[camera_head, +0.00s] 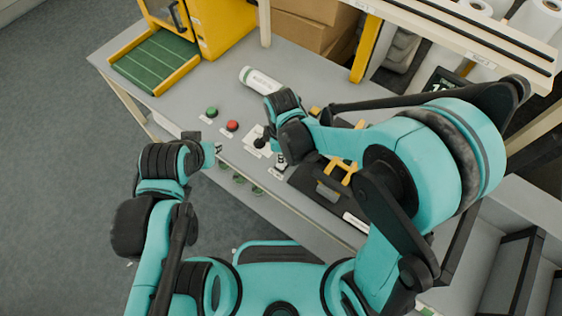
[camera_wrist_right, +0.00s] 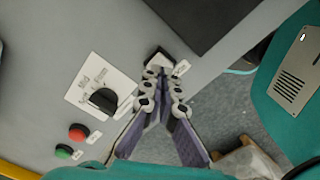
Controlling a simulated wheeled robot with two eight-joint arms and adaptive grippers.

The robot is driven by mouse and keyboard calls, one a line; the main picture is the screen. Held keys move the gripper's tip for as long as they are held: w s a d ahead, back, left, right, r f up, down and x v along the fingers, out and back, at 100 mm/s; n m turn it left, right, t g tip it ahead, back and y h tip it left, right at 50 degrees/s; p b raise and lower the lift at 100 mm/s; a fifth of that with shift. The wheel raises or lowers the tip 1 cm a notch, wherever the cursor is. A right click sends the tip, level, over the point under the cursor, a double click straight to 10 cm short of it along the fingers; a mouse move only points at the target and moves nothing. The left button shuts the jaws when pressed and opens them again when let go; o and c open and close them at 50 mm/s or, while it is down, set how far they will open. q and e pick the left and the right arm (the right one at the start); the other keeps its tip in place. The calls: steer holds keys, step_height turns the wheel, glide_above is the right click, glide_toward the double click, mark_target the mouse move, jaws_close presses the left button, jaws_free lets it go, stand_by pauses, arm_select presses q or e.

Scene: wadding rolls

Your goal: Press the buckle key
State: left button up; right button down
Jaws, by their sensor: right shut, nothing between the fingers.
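A small dark key with a pale edge (camera_wrist_right: 157,57), apparently the buckle key, sits on the grey worktop near its front edge, with a small white label (camera_wrist_right: 182,68) beside it. My right gripper (camera_wrist_right: 161,76) is shut and empty, with its fingertips at the near side of this key, partly covering it. I cannot tell whether they touch. In the head view the right gripper (camera_head: 280,160) points down at the worktop's front edge and hides the key. My left gripper (camera_head: 217,148) is off the front edge at the left; its fingers are too small to read.
A black knob on a white plate (camera_wrist_right: 103,100) stands close beside the key. A red button (camera_head: 232,126) and a green button (camera_head: 212,112) are further left. A white roll (camera_head: 260,80) lies behind. A black device with yellow parts (camera_head: 325,185) is at the right.

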stand_by(0.5)
step_height(320, 180, up, 6)
steer(key=p, duration=0.4)
stand_by(0.3)
steer(key=s+d+r+m+t+b, duration=0.1)
steer(key=d+r+m+t, duration=0.1)
steer(key=d+m, duration=0.3)
steer(key=s+d+r+m+t+b, duration=0.1)
steer(key=s+d+r+m+t, duration=0.1)
steer(key=d+r+m, duration=0.2)
steer(key=s+d+r+m+t+b, duration=0.1)
steer(key=s+d+r+m+t, duration=0.1)
steer(key=d+m, duration=0.5)
steer(key=shift+d+r+m+t, duration=0.4)
steer(key=shift+d+r+t, duration=0.2)
steer(key=shift+d+r, duration=0.25)
